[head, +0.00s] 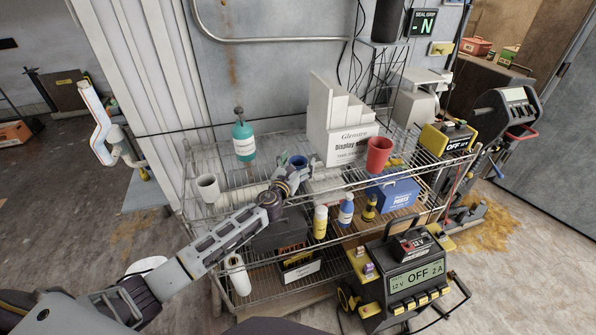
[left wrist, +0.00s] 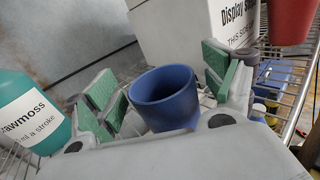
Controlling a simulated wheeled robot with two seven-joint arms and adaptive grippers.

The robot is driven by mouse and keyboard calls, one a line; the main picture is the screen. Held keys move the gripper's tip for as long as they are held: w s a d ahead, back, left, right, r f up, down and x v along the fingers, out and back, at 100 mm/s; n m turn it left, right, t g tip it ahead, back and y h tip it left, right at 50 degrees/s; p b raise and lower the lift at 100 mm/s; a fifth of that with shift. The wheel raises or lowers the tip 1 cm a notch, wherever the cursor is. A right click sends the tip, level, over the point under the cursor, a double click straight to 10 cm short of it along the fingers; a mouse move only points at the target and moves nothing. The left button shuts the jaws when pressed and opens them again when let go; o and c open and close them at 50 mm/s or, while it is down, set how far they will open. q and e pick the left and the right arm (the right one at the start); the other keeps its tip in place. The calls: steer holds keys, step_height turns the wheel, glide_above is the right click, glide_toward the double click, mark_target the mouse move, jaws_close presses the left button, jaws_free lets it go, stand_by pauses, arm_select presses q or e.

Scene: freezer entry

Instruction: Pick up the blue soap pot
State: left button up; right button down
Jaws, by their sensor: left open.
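The blue soap pot (head: 299,161) stands on the wire rack's top shelf, partly hidden by my left gripper (head: 291,169) in the head view. In the left wrist view the blue soap pot (left wrist: 165,100) is a round, open-topped cup. It lies between the green-padded fingers of my left gripper (left wrist: 163,80). The fingers are open, with a gap to the pot on the right; on the left I cannot tell if they touch. The pot's lower part is hidden by the gripper body. My right gripper is not in view.
Bottles and a blue box (head: 393,194) sit lower. A charger (head: 400,285) stands in front.

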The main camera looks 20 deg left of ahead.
arm_select(q)
steer(key=shift+w, duration=0.1)
stand_by(0.4)
steer(key=c, duration=1.1)
